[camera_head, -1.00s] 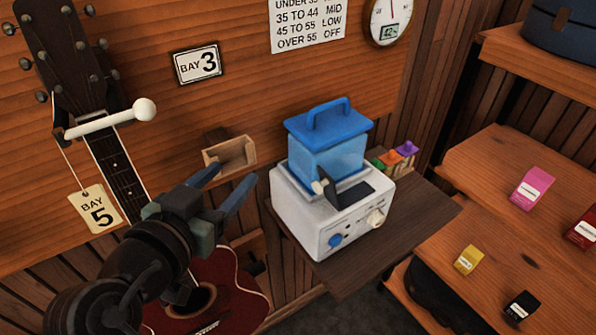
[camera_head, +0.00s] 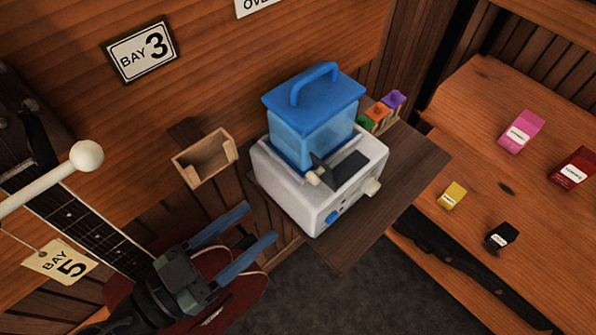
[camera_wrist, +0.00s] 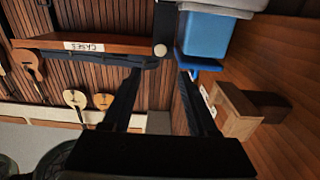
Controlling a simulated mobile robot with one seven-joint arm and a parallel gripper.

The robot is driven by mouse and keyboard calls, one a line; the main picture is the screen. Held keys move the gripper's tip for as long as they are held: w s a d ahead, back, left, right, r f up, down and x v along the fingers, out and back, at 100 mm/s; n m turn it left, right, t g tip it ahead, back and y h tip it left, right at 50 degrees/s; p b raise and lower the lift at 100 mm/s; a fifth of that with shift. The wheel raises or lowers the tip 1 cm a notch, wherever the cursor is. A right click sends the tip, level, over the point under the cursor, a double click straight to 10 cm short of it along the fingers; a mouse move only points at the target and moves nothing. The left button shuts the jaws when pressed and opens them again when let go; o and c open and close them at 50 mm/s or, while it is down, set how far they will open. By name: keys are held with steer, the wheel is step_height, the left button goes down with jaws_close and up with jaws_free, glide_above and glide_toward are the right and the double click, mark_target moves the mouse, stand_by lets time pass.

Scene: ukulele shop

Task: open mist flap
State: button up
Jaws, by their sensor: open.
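A humidifier with a white base (camera_head: 285,192) and a translucent blue tank (camera_head: 312,132) stands on a dark wooden shelf. On top of its base, in front of the tank, is a dark grey flap (camera_head: 352,166); it looks lowered. A dark lever with a cream tip (camera_head: 314,178) stands beside the flap's left end. My gripper (camera_head: 262,222) is open and empty, left of and below the humidifier in the head view, its blue fingers apart from it. In the wrist view my gripper (camera_wrist: 160,76) has nothing between its fingers; the blue tank (camera_wrist: 205,38) is at the upper right.
A small wooden wall box (camera_head: 205,158) is left of the humidifier. A guitar with a BAY 5 tag (camera_head: 60,259) hangs at the left. Small packets lie on the wooden shelving (camera_head: 470,140) at the right. The dark shelf (camera_head: 385,195) has bare room on its right.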

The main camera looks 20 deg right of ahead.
mark_target(309, 180)
steer(key=p+x, duration=0.3)
steer(key=x, duration=0.6)
steer(key=shift+w+d+r, duration=0.1)
steer(key=shift+d, duration=0.1)
steer(key=shift+w+d+p, duration=0.2)
steer(key=shift+d+p, duration=0.1)
steer(key=shift+d, duration=0.2)
jaws_close()
stand_by(0.6)
